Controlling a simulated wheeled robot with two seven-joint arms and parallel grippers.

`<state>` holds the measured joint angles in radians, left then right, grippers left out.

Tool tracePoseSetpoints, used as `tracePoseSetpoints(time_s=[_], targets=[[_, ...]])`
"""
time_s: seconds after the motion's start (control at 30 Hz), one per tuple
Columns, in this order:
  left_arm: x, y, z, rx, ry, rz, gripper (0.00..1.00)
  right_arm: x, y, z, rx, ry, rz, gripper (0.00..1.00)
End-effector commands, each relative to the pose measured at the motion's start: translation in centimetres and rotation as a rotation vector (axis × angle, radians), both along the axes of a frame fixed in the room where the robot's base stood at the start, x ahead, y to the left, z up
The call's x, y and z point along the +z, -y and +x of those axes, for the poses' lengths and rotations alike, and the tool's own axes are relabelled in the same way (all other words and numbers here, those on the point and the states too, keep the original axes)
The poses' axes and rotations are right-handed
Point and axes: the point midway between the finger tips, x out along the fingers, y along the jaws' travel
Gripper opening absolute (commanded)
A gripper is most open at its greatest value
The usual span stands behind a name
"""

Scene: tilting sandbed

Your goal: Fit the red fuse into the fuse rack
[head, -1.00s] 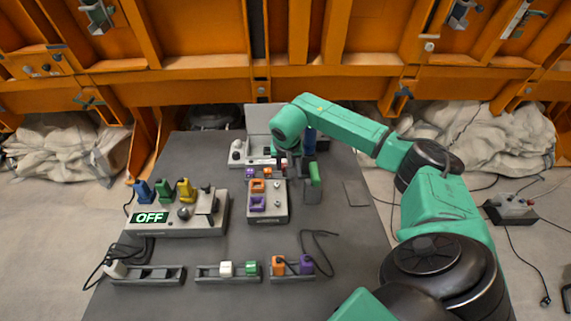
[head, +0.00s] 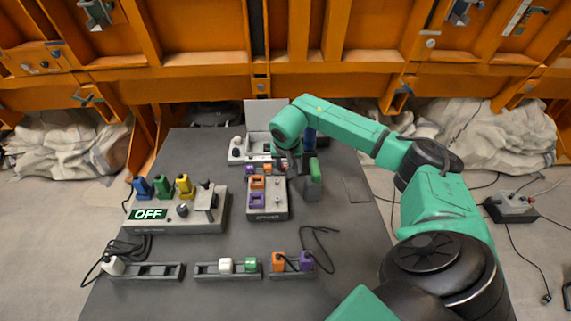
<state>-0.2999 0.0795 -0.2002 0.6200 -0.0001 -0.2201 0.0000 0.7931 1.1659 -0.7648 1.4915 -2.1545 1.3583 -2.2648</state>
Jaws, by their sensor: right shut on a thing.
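My right gripper (head: 286,163) reaches down at the right end of the light grey case with the raised lid (head: 265,113). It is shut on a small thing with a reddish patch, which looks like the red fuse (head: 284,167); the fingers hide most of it. A purple block (head: 251,169) and an orange block (head: 266,169) stand in a row just left of it, and this row looks like the fuse rack. I cannot tell whether the red piece is seated or held just above. My left gripper is not in view.
A grey box (head: 267,213) with orange and purple parts stands just in front. A green block (head: 314,172) is close right of the gripper. Low rails (head: 227,274) line the front. The table's right side is mostly clear.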

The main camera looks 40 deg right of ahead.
Motion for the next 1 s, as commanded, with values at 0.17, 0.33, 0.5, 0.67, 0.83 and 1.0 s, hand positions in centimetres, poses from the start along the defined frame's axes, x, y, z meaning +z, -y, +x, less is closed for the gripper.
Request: tracePoseSetpoints(time_s=[0.17,0.33,0.5,0.67,0.83,1.0], targets=[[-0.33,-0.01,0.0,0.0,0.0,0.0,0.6,-0.57,-0.01,-0.02,0.0,-0.001,0.001,0.0],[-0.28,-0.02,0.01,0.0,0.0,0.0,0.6,-0.56,-0.02,-0.03,0.001,-0.002,0.0,0.68],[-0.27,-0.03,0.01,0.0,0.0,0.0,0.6,-0.53,-0.03,-0.02,0.001,-0.001,0.0,0.68],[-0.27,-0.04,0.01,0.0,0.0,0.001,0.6,-0.52,-0.04,-0.01,0.001,-0.001,0.0,0.98],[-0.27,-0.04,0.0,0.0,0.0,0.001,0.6,-0.49,-0.12,0.03,0.002,0.001,0.002,0.98],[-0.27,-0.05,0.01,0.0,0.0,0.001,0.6,-0.46,-0.16,0.07,0.002,0.002,0.003,0.98]])
